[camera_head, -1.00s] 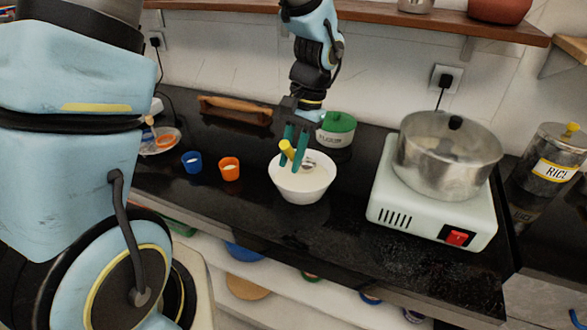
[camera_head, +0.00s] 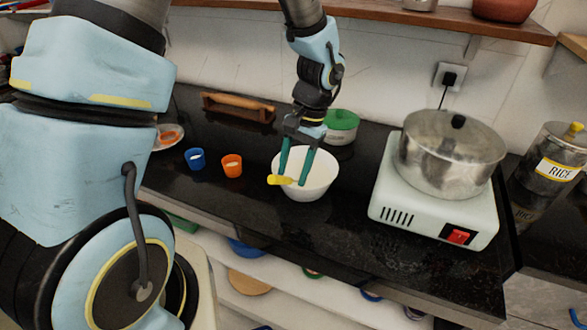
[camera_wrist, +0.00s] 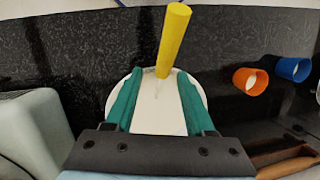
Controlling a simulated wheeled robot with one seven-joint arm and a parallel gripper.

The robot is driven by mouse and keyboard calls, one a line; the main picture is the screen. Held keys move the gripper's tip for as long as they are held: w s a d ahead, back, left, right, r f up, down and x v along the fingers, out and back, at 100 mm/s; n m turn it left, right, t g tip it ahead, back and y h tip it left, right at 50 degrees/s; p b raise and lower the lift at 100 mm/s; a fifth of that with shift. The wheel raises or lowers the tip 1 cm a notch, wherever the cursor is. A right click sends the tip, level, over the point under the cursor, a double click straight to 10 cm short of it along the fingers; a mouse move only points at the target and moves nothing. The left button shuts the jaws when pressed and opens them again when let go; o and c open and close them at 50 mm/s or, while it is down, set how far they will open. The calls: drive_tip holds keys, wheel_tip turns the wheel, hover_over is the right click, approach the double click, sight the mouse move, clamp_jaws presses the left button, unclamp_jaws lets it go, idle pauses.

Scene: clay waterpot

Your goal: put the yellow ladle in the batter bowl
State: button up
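The white batter bowl (camera_head: 318,185) stands upright on the black counter, and its rim also shows in the wrist view (camera_wrist: 115,105). The yellow ladle (camera_head: 275,180) has its handle sticking out over the bowl's near-left rim in the head view. In the wrist view the handle (camera_wrist: 173,42) reaches past the rim, and its lower end is over the bowl. The ladle's head cannot be made out. My gripper (camera_head: 292,182) is over the bowl with its teal fingers spread apart; in the wrist view (camera_wrist: 160,74) a gap shows on each side of the handle's lower end.
A blue cup (camera_head: 196,160) and an orange cup (camera_head: 232,166) stand left of the bowl. A green-lidded pot (camera_head: 341,128) is close behind it. A hot plate (camera_head: 430,205) with a large metal pot (camera_head: 450,160) stands to the right. A wooden rack (camera_head: 238,108) lies behind.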

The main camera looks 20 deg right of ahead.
drive_tip(key=s+b+v, duration=0.1)
drive_tip(key=b+v, duration=0.1)
drive_tip(key=v, duration=1)
drive_tip(key=w+a+f+n+t+h, duration=0.1)
drive_tip(key=a+n, duration=0.3)
drive_tip(key=a, duration=0.9)
drive_tip(key=w+a+f+n+t+h, duration=0.1)
drive_tip(key=a+n, duration=0.4)
drive_tip(key=a, duration=0.9)
drive_tip(key=shift+w+a+f+h, duration=0.25)
drive_tip(key=shift+w+f+h, duration=0.35)
drive_tip(key=shift+w, duration=0.25)
